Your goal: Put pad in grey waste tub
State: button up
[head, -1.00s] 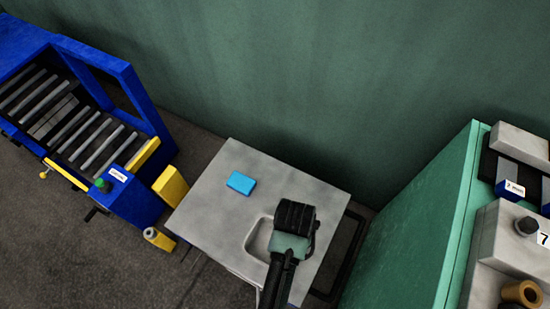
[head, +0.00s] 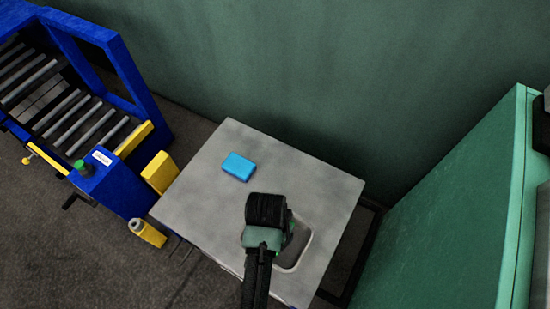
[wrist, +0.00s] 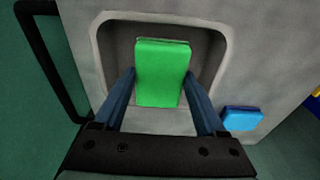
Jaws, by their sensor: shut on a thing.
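A bright green pad (wrist: 161,75) is held between the two blue fingers of my gripper (wrist: 160,88) in the wrist view. It appears over the rounded recess (wrist: 108,55) in a grey tabletop; its height above the recess floor is hard to judge. In the head view my gripper (head: 266,212) is over the left part of that recess (head: 302,250), and its dark body mostly hides the pad. A blue pad-like block (head: 238,167) lies flat on the tabletop, apart from the gripper. I cannot make out a separate grey waste tub.
The grey table (head: 205,190) has clear surface around the blue block. A blue roller conveyor frame (head: 125,85) stands at left, with a yellow block (head: 160,172) and yellow bottle (head: 147,232) near the table. A green machine cabinet (head: 445,215) stands at right.

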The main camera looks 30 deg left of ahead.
jog(key=shift+f+b, duration=0.8)
jog(key=shift+f, duration=1.15)
jog(key=shift+f, duration=0.15)
jog(key=o, duration=1.1)
jog(key=shift+o, duration=0.2)
jog(key=r+p, duration=0.1)
jog(key=r, duration=0.3)
jog(key=s+r+p, duration=0.1)
jog(key=r+p, duration=0.1)
jog(key=r, duration=0.2)
jog(key=r+p, duration=0.2)
jog(key=r, duration=0.2)
jog(key=shift+s+r, duration=0.15)
jog(key=shift+s, duration=0.1)
